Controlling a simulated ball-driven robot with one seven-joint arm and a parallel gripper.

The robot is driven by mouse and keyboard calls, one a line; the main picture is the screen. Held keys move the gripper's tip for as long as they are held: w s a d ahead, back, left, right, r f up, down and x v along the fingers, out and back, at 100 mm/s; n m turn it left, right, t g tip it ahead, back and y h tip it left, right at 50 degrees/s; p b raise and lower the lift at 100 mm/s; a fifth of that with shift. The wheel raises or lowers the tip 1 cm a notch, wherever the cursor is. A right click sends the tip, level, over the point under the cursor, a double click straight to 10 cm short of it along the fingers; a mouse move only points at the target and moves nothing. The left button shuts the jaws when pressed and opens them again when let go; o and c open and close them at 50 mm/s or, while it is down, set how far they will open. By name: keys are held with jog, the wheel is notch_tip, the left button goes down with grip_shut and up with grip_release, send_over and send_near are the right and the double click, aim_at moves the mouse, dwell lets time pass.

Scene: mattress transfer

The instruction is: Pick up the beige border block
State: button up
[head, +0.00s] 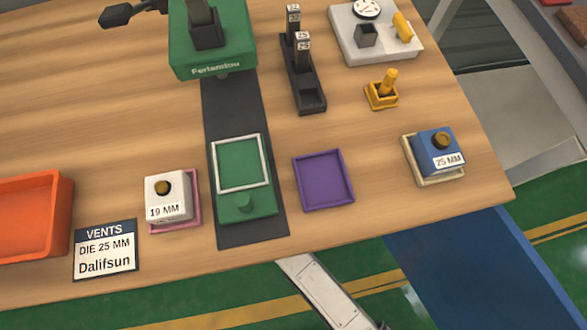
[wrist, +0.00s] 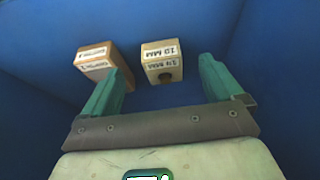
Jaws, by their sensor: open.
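In the wrist view, my gripper (wrist: 162,66) is open, with its two green fingers wide apart and nothing between them. Two small blocks lie beyond the fingertips on a blue surface. The right one is a cream-beige block (wrist: 163,62) with a dark round knob or hole and a label that seems to read 10 MM upside down. The left one is a tan-brown block (wrist: 97,64) with a white label too small to read surely. It is partly behind the left finger. I cannot tell for certain which is the border block. The head view shows neither block nor the gripper.
Blue walls (wrist: 275,75) rise around the blocks. In the head view, a blue bin-like surface (head: 455,265) lies below the table edge. The table holds a 19 MM white block (head: 166,198), a 25 MM blue block (head: 437,150), a purple tray (head: 323,181) and an orange tray (head: 64,215).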

jog(key=w, duration=0.2)
jog(key=w+a, duration=0.1)
jog(key=w, duration=0.1)
jog(key=shift+a, duration=0.1)
jog(key=b+x, duration=0.2)
jog(key=x, duration=0.3)
jog(key=shift+c, duration=0.2)
jog(key=c, duration=1.1)
jog(key=shift+c, duration=0.2)
jog(key=shift+r, duration=0.1)
